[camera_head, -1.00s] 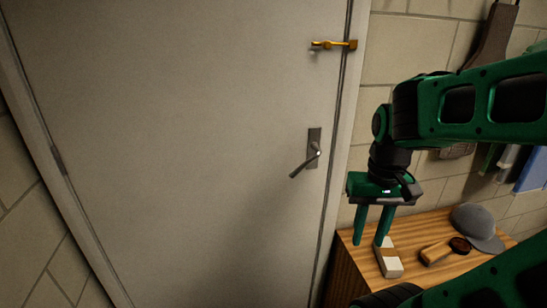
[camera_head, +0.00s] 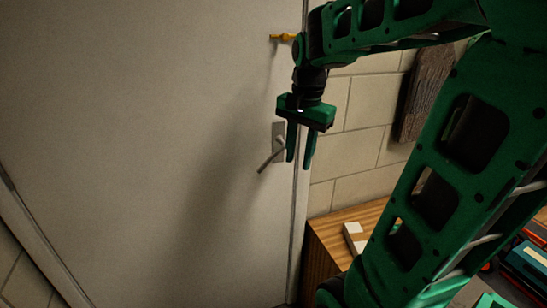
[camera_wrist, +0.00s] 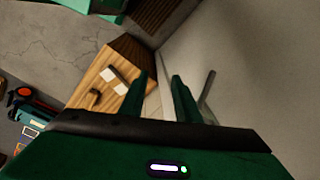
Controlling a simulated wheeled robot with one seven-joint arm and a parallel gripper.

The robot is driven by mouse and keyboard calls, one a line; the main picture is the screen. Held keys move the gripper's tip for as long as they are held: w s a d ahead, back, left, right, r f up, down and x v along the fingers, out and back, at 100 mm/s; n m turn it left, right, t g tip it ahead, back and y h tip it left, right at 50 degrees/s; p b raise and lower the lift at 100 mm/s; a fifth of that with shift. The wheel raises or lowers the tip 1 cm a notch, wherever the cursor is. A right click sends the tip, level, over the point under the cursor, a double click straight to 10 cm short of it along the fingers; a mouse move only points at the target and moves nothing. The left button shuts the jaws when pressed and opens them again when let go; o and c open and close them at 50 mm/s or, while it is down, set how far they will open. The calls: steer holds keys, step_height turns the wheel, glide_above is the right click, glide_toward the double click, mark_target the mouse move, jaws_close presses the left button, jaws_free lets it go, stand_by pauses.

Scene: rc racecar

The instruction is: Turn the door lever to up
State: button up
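I cannot tell whether a finger touches the lever.
A wooden cabinet (camera_head: 325,232) with a white box (camera_head: 354,236) on top stands right of the door. A gold latch (camera_head: 283,37) is higher on the door edge. A brown item (camera_head: 428,90) hangs on the block wall. Tools lie at the lower right.

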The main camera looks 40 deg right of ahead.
mark_target(275, 153)
steer(key=w+r+m, duration=0.4)
steer(key=w+m, duration=0.1)
steer(key=w, duration=0.5)
steer(key=shift+t, duration=0.3)
steer(key=f, duration=0.3)
steer(key=w+d+f, duration=0.1)
steer(key=f, duration=0.6)
steer(key=shift+w+d+f, duration=0.15)
steer(key=shift+w+f, duration=0.15)
steer(key=shift+w, duration=0.1)
